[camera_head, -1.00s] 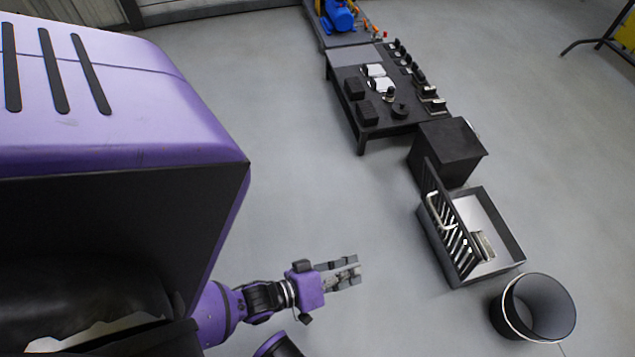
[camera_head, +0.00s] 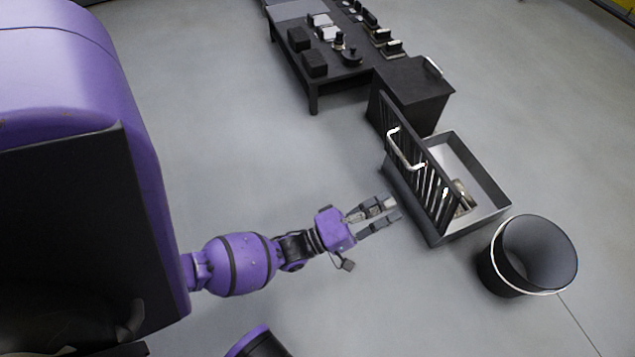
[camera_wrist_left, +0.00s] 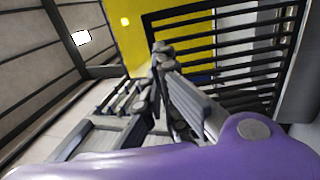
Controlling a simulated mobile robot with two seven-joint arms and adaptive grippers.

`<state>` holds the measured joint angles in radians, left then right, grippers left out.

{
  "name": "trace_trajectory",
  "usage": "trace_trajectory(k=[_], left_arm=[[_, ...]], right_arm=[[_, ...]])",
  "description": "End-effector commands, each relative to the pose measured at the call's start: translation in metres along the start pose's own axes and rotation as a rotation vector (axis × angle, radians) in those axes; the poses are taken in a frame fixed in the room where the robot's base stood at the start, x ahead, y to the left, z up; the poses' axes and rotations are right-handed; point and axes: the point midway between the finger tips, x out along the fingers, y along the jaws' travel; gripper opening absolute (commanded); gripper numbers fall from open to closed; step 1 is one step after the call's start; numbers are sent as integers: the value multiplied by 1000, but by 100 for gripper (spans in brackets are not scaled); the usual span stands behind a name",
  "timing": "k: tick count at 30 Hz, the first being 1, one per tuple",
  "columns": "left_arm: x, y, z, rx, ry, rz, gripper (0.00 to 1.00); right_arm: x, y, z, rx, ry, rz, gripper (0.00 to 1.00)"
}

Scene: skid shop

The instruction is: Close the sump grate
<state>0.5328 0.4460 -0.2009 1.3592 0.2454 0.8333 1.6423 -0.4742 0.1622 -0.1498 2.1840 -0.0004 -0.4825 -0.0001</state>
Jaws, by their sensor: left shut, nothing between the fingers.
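The sump grate (camera_head: 425,172) is a dark slatted panel with a pale bar handle (camera_head: 400,150). It stands raised, close to upright, along the left side of the open grey sump box (camera_head: 490,185). Its dark bars (camera_wrist_left: 250,60) also fill the upper right of the left wrist view. My left gripper (camera_head: 393,210) is just left of the grate, outside the box, with its fingers pointing at it. It is shut and empty, and it looks apart from the grate. My right gripper is out of view.
A small metal object (camera_head: 462,197) lies inside the box. A black bin (camera_head: 528,255) stands close to the box's front right. A dark cabinet (camera_head: 415,85) and a low table (camera_head: 325,50) with several parts stand behind. The floor around my left arm is clear.

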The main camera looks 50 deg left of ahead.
Motion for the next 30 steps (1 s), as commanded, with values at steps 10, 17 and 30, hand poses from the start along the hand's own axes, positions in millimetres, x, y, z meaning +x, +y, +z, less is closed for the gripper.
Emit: trace_trajectory(k=[10, 17, 30], left_arm=[[75, -1, 0, 1, 1, 3, 0], [102, -2, 0, 1, 0, 0, 0], [109, -1, 0, 1, 0, -2, 0]], right_arm=[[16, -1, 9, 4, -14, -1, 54], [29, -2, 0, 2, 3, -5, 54], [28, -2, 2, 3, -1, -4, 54]])
